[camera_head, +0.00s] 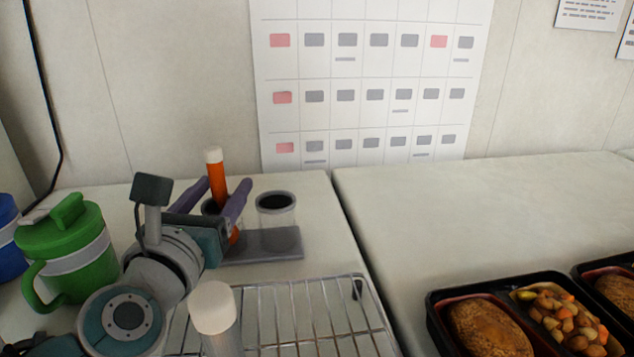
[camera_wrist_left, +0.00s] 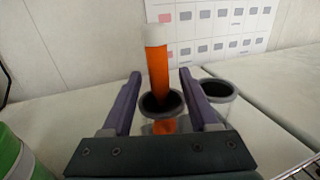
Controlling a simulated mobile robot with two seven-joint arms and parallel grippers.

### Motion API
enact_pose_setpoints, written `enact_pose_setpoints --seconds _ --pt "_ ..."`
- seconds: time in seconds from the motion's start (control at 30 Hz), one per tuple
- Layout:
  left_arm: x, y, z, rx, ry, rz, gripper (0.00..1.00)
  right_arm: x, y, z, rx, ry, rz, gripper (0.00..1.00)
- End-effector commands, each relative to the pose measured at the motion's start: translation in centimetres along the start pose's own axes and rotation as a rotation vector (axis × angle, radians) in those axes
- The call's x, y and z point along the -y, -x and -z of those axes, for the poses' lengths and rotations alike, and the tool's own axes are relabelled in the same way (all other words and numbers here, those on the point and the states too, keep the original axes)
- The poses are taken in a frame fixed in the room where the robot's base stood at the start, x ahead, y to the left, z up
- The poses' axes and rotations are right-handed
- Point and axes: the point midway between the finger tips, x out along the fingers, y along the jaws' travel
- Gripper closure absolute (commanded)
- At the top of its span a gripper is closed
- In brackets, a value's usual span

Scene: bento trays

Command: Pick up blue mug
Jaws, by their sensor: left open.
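The blue mug (camera_head: 9,240) is at the far left edge of the head view, cut off by the frame and partly hidden behind a green mug (camera_head: 66,245). My left gripper (camera_head: 216,190) is to the right of both mugs. Its purple fingers are open, one on each side of an orange tube with a white cap (camera_head: 217,180). In the left wrist view the open fingers (camera_wrist_left: 159,82) stand apart from the orange tube (camera_wrist_left: 158,70), which is upright in a round holder (camera_wrist_left: 161,103). My right gripper is not in view.
An empty dark-topped holder (camera_head: 276,203) stands beside the tube. A wire rack (camera_head: 310,310) and a white-capped container (camera_head: 212,308) are in front. Black bento trays (camera_head: 440,320) with food are at the right. The back-right counter (camera_head: 460,220) is clear.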

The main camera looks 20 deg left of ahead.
Motion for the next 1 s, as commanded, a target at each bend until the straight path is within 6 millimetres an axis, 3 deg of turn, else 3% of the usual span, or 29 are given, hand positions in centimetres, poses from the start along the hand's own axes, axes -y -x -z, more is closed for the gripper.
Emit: enact_pose_setpoints --seconds 0.1,0.63,1.0 --pt "-0.02 0.03 0.0 0.0 0.0 0.0 0.41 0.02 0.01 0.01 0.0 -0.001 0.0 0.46" --pt "-0.02 0.06 0.0 0.0 0.0 0.0 1.0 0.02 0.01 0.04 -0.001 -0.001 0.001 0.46" --pt "-0.02 0.06 -0.01 0.0 0.0 0.0 1.0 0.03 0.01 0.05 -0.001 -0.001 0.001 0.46"
